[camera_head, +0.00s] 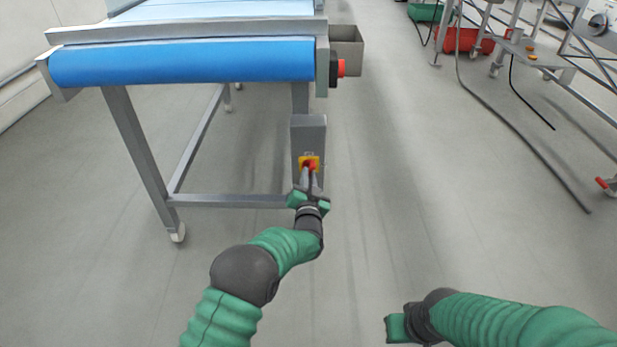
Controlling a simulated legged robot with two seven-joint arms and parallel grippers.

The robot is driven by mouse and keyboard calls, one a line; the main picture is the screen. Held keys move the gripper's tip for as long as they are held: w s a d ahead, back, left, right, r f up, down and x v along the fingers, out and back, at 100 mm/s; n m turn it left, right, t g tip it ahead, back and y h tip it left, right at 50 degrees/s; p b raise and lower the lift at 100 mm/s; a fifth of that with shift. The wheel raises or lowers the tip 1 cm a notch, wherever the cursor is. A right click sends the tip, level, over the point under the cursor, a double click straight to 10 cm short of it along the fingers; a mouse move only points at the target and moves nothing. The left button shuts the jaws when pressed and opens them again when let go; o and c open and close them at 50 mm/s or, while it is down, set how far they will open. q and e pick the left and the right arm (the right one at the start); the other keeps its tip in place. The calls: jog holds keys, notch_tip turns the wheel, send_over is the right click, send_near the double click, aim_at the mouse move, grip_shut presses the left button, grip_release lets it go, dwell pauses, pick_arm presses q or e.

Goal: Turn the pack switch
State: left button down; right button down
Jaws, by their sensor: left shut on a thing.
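The pack switch is a red knob on a yellow plate (314,161), set on a grey box (309,132) fixed to the leg of the conveyor. My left gripper (310,174) is at the switch, its fingers shut on the red knob from the front. The fingers hide part of the knob, and its exact angle is hard to tell. My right gripper (398,328) is low at the bottom of the view, away from the switch. Its fingers do not show clearly.
The conveyor with a blue belt (180,63) stands on a grey wheeled frame. A red button (341,68) and a metal bin (347,48) are at its right end. A cable (508,142) lies on the floor at right. The middle floor is clear.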

pick_arm(q)
jog(key=shift+s+d+f+n+p, duration=0.15)
jog(key=shift+n+p, duration=0.3)
jog(key=shift+n, duration=0.9)
jog(key=shift+w+d+f+n+p, duration=0.1)
jog(key=shift+n+p, duration=0.3)
jog(key=shift+n, duration=0.95)
jog(key=c, duration=1.5)
grip_release()
jog(key=shift+o, duration=0.2)
jog(key=shift+a+r, duration=0.1)
